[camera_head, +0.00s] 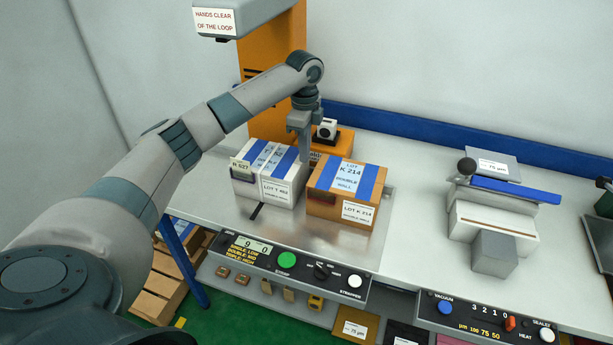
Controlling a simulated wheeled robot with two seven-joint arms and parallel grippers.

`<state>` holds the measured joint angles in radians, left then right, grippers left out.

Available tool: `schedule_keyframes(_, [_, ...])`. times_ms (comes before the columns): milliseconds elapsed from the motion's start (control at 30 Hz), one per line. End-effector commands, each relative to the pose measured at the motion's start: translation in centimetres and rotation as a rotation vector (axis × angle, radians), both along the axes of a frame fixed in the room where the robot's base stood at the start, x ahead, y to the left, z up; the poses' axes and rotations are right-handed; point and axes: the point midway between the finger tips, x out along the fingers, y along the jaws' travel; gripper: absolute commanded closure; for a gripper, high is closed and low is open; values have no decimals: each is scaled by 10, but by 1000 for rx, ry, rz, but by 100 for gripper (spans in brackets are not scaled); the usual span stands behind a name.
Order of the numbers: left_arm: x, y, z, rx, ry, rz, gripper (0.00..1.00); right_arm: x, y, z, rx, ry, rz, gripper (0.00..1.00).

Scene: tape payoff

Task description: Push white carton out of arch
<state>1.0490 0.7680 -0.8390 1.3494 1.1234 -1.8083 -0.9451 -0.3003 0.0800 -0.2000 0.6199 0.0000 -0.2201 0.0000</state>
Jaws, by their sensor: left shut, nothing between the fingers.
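The white carton (247,189) stands on the metal plate of the strapping machine, with blue bands and printed labels on top and a "LOT T" label on its front. A brown carton (325,209) marked "K 214" stands close to its right, also with blue bands. The orange arch (270,50) rises behind the white carton, with a grey head at its top left. My left gripper (304,157) points down, shut and empty, at the back right of the white carton, by the gap between the cartons. I cannot tell whether it touches either carton. My right gripper is out of view.
A control panel (290,268) with a green button runs along the front edge. An orange block with a white device (326,128) stands behind the cartons. A grey and white sealer (493,220) stands at the right. The table between is clear.

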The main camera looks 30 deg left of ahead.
Motion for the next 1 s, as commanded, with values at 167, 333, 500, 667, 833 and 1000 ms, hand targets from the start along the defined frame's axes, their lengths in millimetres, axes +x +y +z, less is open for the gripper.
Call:
schedule_keyframes(167, [0,0,-1,0,0,0,100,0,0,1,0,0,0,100])
schedule_keyframes(333, [0,0,-10,-1,3,0,100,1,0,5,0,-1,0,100])
schedule_keyframes(500, [-1,0,-30,1,3,2,100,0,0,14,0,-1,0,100])
schedule_keyframes(667, [-1,0,-54,0,4,1,100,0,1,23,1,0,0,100])
schedule_keyframes(833, [-1,0,-78,0,3,1,100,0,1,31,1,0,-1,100])
schedule_keyframes(1000, [0,0,-94,1,1,1,100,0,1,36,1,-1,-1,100])
